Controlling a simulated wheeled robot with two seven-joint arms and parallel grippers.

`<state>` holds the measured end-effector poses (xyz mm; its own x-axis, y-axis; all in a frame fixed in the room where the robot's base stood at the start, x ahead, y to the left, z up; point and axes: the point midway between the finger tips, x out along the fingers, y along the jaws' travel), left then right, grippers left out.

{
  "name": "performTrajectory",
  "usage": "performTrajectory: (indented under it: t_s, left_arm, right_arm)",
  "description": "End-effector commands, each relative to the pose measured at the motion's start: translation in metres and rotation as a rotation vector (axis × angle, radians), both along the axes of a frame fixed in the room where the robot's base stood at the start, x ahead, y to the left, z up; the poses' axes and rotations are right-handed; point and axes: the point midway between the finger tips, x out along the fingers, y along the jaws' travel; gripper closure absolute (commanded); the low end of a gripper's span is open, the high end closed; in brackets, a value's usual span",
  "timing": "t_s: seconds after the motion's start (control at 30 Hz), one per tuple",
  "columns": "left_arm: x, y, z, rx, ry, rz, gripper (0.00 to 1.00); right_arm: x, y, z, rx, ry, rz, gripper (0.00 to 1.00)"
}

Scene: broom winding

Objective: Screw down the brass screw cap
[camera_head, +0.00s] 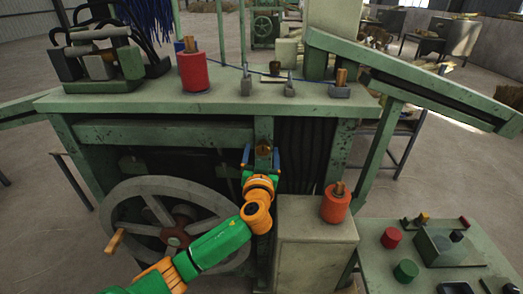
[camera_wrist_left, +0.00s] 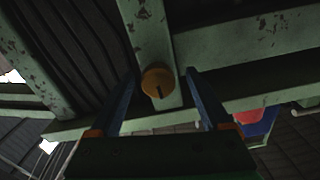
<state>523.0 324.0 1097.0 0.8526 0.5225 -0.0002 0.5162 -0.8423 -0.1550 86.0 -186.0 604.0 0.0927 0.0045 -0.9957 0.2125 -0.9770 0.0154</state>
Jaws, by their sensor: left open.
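The brass screw cap (camera_head: 263,150) is a small round knob on the green post below the bench top. In the left wrist view the cap (camera_wrist_left: 157,82) shows a dark slot in its face. My left gripper (camera_head: 262,158) is open, with its two blue fingers on either side of the cap. In the left wrist view the left gripper (camera_wrist_left: 160,76) shows a gap between each finger and the cap. I cannot tell how deep the cap sits between the fingertips. My right gripper is in neither view.
A large handwheel (camera_head: 170,226) with a wooden handle stands left of my left arm. A grey-green box (camera_head: 315,240) with an orange pot (camera_head: 336,204) stands to the right. The green bench top (camera_head: 220,100) overhangs the cap. A control panel (camera_head: 440,250) is at lower right.

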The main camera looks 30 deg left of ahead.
Motion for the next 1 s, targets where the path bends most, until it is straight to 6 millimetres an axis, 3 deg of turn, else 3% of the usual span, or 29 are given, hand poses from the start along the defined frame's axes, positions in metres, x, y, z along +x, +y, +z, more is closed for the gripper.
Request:
performTrajectory:
  t_s: [0.2,0.27,0.5,0.53,1.0]
  left_arm:
    - [0.0007,0.0004,-0.0007,-0.001,0.001,0.0,0.18]
    - [0.0006,0.0004,-0.0007,-0.001,0.001,0.0,0.32]
    - [0.0004,0.0003,-0.0008,-0.001,0.001,0.0,0.97]
    - [0.0004,0.0003,-0.0009,-0.001,0.001,0.0,1.0]
    - [0.0,0.001,-0.0006,0.124,0.078,0.002,1.0]
  right_arm:
    - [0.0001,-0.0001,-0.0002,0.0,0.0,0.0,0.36]
    - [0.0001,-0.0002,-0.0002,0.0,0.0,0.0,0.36]
    - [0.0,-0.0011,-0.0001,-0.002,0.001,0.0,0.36]
    - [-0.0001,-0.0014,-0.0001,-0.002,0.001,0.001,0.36]
    - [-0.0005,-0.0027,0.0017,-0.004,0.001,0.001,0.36]
